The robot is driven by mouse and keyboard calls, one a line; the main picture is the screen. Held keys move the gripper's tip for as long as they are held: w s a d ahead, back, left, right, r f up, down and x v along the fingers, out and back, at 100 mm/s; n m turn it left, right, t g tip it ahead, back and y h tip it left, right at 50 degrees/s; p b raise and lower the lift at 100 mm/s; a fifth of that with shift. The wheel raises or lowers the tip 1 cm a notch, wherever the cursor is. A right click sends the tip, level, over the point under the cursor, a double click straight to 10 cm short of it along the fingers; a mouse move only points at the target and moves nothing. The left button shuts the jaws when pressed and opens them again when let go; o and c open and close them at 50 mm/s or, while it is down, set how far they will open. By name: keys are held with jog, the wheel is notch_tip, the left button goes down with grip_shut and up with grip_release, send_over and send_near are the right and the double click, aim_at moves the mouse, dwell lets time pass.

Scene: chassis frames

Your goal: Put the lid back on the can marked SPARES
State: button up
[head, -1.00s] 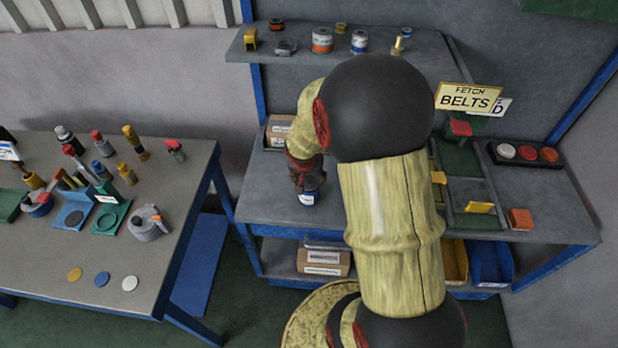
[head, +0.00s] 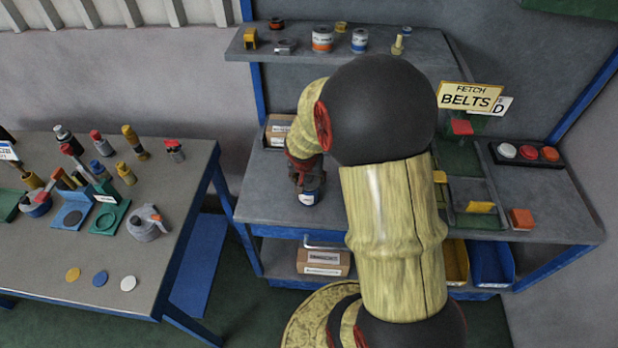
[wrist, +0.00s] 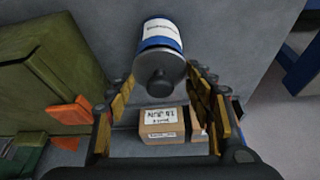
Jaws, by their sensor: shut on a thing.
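A small blue-and-white can (head: 308,198) stands on the grey bench below my gripper (head: 306,172). In the wrist view the can (wrist: 162,32) has a white label whose writing is too small to read. A grey round lid (wrist: 160,72) with a dark knob lies across the near end of the can, between my fingers (wrist: 160,84). My gripper is shut on the lid. I cannot tell whether the lid is fully seated, and the can's rim is hidden behind it.
Labelled cardboard boxes (wrist: 160,125) stand close by. An upper shelf (head: 290,57) holds an orange-and-white can (head: 322,39) and a blue-and-white can (head: 359,40). Several tools cover the left table (head: 180,225). Bench surface around the can looks clear.

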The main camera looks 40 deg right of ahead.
dwell(0.4)
jog(key=o, duration=1.5)
jog(key=shift+c, duration=0.2)
jog(key=shift+o, duration=1)
jog(key=shift+o, duration=1.3)
jog(key=shift+r, duration=0.1)
jog(key=shift+r+p, duration=2.15)
jog(key=shift+r, duration=1.25)
jog(key=shift+c, duration=0.6)
jog(key=c, duration=2.3)
